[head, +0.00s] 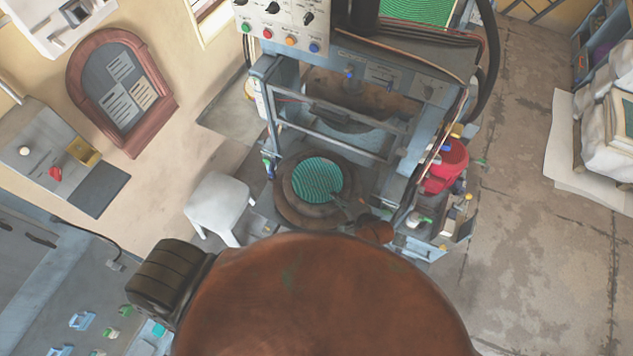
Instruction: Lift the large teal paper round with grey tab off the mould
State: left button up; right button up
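The teal paper round (318,176), with a striped surface, lies on the round brown mould (291,209) at the front of the press. My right gripper (342,202) is at the round's lower right edge, over the mould's rim. It is small and dark here, so I cannot tell whether its fingers are open or shut, or whether they touch the paper. The grey tab cannot be made out; the gripper may cover it. My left gripper is not in view.
The press frame (335,140) with its bars stands behind and above the mould. A white stool (217,205) is to the left. A red container (447,165) and small parts are to the right. Open floor (540,260) lies further right.

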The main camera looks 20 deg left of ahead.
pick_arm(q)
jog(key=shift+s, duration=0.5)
pick_arm(e)
grip_shut()
